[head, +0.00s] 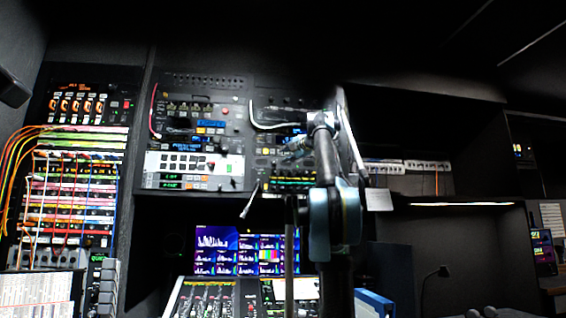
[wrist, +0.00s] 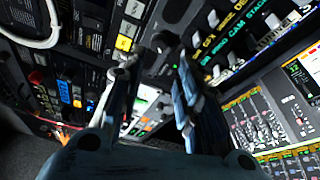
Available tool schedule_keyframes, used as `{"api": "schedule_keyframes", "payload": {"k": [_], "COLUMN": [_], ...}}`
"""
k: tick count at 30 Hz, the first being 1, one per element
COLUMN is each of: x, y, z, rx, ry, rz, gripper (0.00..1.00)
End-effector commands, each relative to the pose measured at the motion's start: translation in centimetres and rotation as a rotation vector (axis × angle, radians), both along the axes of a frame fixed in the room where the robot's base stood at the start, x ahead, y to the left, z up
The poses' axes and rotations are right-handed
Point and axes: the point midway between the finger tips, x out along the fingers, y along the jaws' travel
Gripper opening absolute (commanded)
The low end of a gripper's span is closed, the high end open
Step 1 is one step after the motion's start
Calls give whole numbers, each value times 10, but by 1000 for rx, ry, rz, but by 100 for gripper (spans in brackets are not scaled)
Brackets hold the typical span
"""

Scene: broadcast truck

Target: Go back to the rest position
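My gripper (wrist: 155,80) shows in the wrist view with its two fingers apart. Rack panel surface shows through the gap, and I see nothing held between the fingers. In the head view my arm rises in front of the equipment rack (head: 200,120), right of the picture's middle. It hides part of the rack's right side. I cannot make out the fingertips clearly in the head view. I cannot tell how far they are from the panel.
A mixing console (head: 215,298) and a multi-picture monitor (head: 245,250) are below the rack; the console also shows in the wrist view (wrist: 270,125). A white cable (head: 262,124) loops from the panel. A patch bay (head: 70,195) with colored cables is left. A blue binder (head: 374,303) stands right.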

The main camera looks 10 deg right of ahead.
Motion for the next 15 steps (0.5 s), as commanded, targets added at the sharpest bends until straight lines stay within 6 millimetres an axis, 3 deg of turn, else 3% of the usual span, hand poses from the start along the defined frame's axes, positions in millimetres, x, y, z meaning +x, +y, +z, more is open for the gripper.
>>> {"api": "schedule_keyframes", "payload": {"k": [6, 15], "x": [-10, -11], "y": [-3, -3], "z": [0, 0], "rx": [0, 0], "ry": [0, 0], "rz": [1, 1], "gripper": [32, 32]}}
